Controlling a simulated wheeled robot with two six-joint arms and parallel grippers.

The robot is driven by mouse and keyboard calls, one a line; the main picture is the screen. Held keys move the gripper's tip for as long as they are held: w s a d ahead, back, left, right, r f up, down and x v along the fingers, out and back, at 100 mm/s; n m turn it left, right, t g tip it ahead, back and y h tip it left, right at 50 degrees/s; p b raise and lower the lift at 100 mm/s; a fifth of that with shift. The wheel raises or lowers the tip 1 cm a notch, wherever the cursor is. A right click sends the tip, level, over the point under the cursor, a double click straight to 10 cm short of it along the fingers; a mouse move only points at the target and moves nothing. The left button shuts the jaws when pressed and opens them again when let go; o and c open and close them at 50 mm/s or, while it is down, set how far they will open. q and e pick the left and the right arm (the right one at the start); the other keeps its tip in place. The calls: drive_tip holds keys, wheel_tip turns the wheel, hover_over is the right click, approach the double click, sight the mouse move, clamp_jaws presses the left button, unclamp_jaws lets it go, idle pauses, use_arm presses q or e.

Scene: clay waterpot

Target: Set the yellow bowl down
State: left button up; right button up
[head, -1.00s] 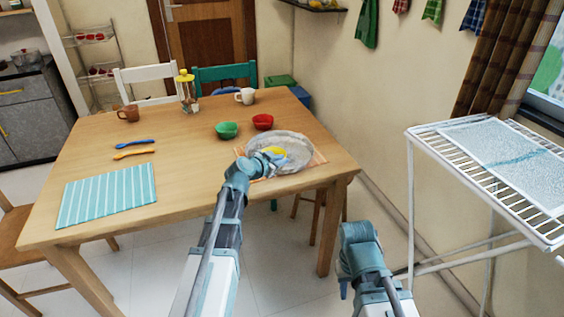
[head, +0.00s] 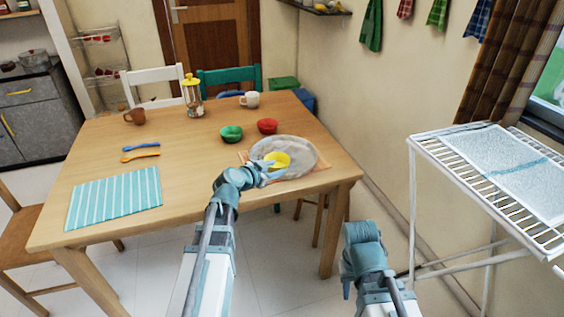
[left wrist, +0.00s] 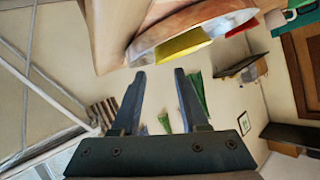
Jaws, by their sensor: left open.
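The yellow bowl (head: 278,160) sits on the round grey tray (head: 305,152) near the table's right front edge. My left gripper (head: 268,172) is open beside the bowl's near left side, with nothing between its fingers. In the left wrist view the open fingers (left wrist: 160,76) are apart from the yellow bowl (left wrist: 184,44), which rests on the tray (left wrist: 152,42). My right gripper (head: 346,290) hangs low in front of the table's right end; its fingers are too hidden to read.
A green bowl (head: 231,134) and a red bowl (head: 267,126) stand behind the tray. Mugs, a yellow-lidded jar (head: 192,94), two spoons and a striped placemat (head: 115,199) are further left. A white drying rack (head: 480,165) stands at the right. The table's middle is clear.

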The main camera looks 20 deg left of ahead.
use_arm(q)
drive_tip(key=p+v, duration=0.1)
drive_tip(key=v, duration=0.4)
drive_tip(key=shift+s+a+r+p, duration=0.1)
drive_tip(key=shift+s+p, duration=0.1)
drive_tip(key=shift+p, duration=0.1)
drive_tip(key=s+d+f+g+h, duration=0.1)
drive_tip(key=s+d+f+g, duration=0.3)
drive_tip(key=d, duration=0.4)
drive_tip(key=s+d+f+g, duration=0.3)
drive_tip(key=s+d+f, duration=0.15)
drive_tip(key=d, duration=0.35)
drive_tip(key=s+d+f+n+g+y, duration=0.1)
drive_tip(key=s+f+g+y, duration=0.1)
drive_tip(key=s, duration=0.5)
drive_tip(key=s+d+f+n+g+y, duration=0.2)
drive_tip(key=s+g+y, duration=0.2)
drive_tip(key=s, duration=0.3)
drive_tip(key=shift+s+f+y, duration=0.15)
drive_tip(key=shift+f+y, duration=0.15)
drive_tip(key=shift+f, duration=0.05)
drive_tip(key=shift+d, duration=0.1)
